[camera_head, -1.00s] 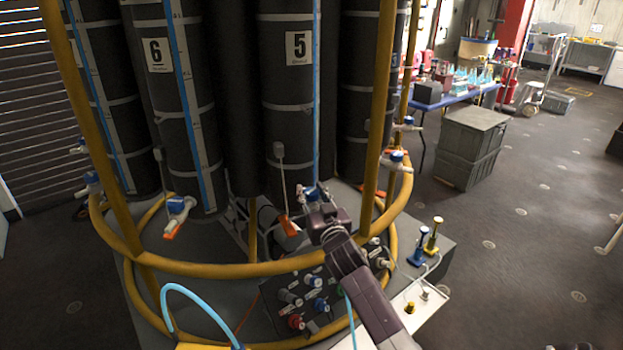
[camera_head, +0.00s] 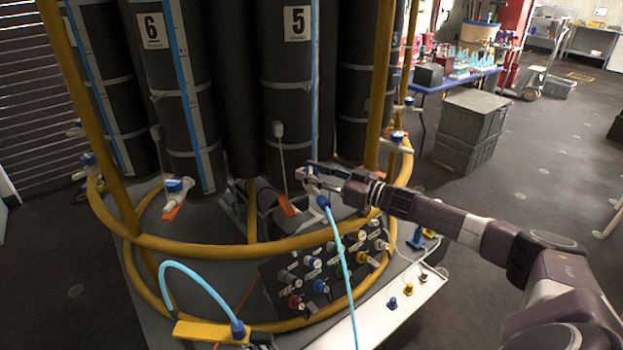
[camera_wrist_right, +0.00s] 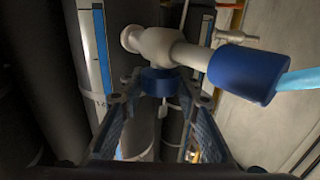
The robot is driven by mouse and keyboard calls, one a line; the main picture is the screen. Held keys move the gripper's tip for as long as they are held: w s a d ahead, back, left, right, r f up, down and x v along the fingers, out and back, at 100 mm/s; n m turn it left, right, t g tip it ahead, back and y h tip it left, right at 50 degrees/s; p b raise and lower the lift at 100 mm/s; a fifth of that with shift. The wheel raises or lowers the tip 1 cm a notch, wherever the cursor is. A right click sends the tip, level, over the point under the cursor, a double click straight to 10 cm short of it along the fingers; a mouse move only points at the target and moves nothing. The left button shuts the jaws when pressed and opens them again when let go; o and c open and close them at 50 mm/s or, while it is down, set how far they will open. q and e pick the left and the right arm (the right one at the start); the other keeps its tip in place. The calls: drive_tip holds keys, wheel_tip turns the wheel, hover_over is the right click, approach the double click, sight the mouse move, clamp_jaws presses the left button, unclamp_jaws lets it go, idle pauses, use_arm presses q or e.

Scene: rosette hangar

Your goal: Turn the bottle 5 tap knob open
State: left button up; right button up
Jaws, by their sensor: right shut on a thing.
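Bottle 5 (camera_head: 285,85) is the tall black cylinder with the white "5" label. Its white tap (camera_wrist_right: 158,45) has a blue knob (camera_wrist_right: 160,82), which sits between the fingers of my right gripper (camera_head: 318,174). The gripper is shut on the knob, and a finger hides most of it in the head view. A blue connector (camera_wrist_right: 242,74) with a light blue hose (camera_head: 337,240) is on the tap's outlet; the hose hangs down toward the front. My left gripper is not in view.
A yellow ring rail (camera_head: 205,243) and upright posts surround the bottles. Bottle 6 (camera_head: 185,90) stands left, with its own blue-knobbed tap (camera_head: 178,187). A panel of coloured connectors (camera_head: 325,270) lies below. An orange-tipped lever (camera_head: 286,205) hangs just left of the tap.

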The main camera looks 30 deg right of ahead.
drive_tip(key=shift+n+g+y+b, duration=0.5)
drive_tip(key=shift+n+y, duration=0.1)
drive_tip(key=shift+y, duration=0.2)
drive_tip(key=shift+r, duration=0.1)
drive_tip(key=o, duration=1.2)
drive_tip(key=shift+w, duration=0.15)
drive_tip(key=v, duration=1.2)
